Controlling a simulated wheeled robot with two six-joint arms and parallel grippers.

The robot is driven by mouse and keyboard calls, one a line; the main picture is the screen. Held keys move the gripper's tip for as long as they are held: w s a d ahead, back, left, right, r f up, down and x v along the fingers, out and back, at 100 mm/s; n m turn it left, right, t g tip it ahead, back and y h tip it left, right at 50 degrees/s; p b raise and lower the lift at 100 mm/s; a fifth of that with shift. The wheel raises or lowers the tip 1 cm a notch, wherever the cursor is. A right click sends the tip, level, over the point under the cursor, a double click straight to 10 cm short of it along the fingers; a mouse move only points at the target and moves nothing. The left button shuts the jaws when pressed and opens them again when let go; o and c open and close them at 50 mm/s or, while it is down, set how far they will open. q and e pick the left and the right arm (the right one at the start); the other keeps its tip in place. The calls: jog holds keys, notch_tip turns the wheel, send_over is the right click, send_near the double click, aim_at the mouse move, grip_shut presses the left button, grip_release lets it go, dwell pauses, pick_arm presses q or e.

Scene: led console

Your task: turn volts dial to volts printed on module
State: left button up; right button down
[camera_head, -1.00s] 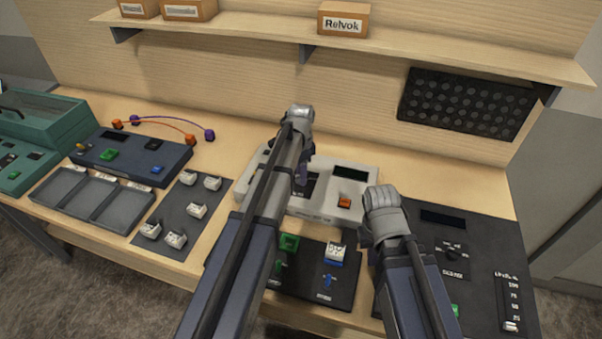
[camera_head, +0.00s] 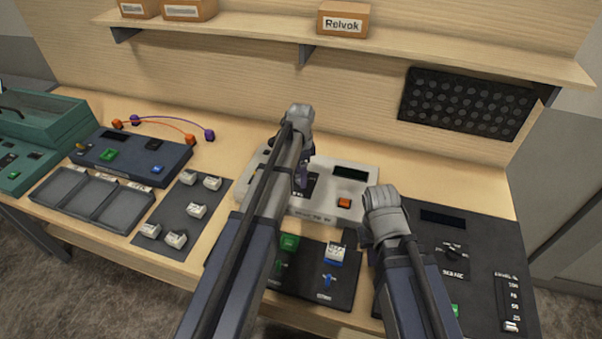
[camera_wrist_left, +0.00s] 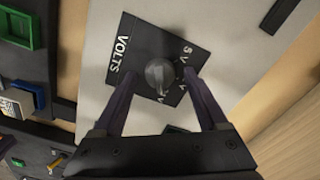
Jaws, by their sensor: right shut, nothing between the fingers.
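The volts dial (camera_wrist_left: 160,74) is a grey round knob on a black plate marked VOLTS, on the light grey console (camera_head: 360,185). My left gripper (camera_wrist_left: 161,82) is open, with one finger on each side of the dial; contact cannot be told. In the head view my left gripper (camera_head: 302,180) reaches down over the console and hides part of the dial plate. A white module (camera_head: 335,250) sits on the black panel in front; its print is too small to read. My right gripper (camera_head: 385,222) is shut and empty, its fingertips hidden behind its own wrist.
The console has a dark display (camera_head: 350,172) and an orange button (camera_head: 344,202). A black panel (camera_head: 480,225) with a knob and slider stands at right. Loose white modules lie on a dark mat (camera_head: 178,210) at left, beside an empty grey tray (camera_head: 100,205). A shelf (camera_head: 420,48) runs above.

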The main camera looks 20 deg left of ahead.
pick_arm(q)
jog(key=shift+r, duration=0.1)
notch_tip(320, 180, up, 8)
jog(key=p, duration=0.8)
jog(key=shift+f, duration=0.25)
